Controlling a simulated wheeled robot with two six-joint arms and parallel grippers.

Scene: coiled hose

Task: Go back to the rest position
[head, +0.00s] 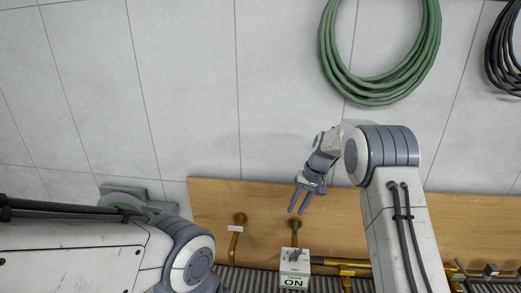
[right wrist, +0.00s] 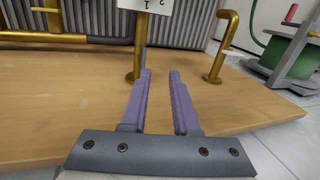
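My right gripper (head: 298,205) hangs above the wooden board in the head view. Its two purple fingers are apart with nothing held between them; the gap also shows in the right wrist view (right wrist: 160,82). A brass post (right wrist: 134,65) stands beyond the fingertips in that view. My left arm comes in from the left in the head view, and its gripper is not visible.
A green stand (right wrist: 285,65) is near the board's end.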

